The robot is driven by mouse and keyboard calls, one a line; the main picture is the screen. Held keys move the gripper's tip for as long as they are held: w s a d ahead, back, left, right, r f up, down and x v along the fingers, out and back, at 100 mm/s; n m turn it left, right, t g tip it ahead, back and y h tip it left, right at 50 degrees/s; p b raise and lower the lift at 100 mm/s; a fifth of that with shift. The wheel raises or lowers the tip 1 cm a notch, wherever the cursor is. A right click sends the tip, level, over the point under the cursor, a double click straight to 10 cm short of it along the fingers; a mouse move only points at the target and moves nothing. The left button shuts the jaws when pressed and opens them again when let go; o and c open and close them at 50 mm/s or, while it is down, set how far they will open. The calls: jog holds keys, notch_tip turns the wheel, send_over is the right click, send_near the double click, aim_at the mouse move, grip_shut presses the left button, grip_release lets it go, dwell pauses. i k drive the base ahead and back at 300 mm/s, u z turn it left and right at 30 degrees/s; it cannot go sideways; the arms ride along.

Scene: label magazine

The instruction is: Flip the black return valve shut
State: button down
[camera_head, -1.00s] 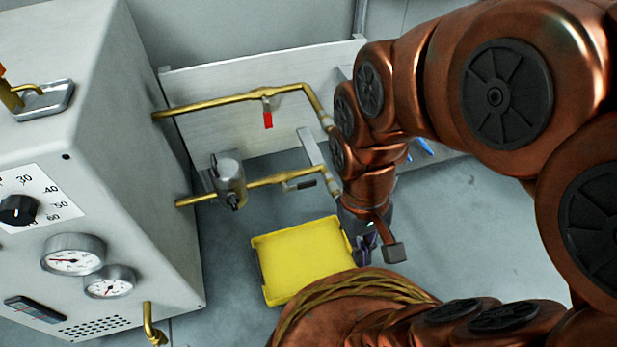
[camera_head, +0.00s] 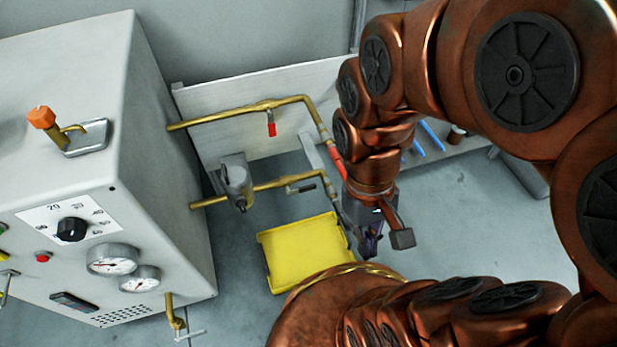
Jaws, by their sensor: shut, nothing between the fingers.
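The black return valve handle (camera_head: 301,188) sits just below the lower brass pipe (camera_head: 275,186). It lies roughly in line with that pipe, not across it. The red valve handle (camera_head: 271,129) hangs down across the upper brass pipe (camera_head: 235,112). My gripper (camera_head: 370,243) is shut and empty, pointing down. It is to the right of the black handle and lower in the picture, clearly apart from it, beside the yellow tray's right edge. My arm hides part of the area right of the pipes.
A grey cabinet (camera_head: 75,150) with gauges and a black knob (camera_head: 72,229) fills the left. A grey pump-like body (camera_head: 236,180) sits on the lower pipe. The yellow tray (camera_head: 305,250) is below the pipes.

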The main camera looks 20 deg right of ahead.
aim_at(310, 187)
jog(key=u, duration=0.1)
jog(key=k, duration=0.4)
jog(key=u, duration=0.65)
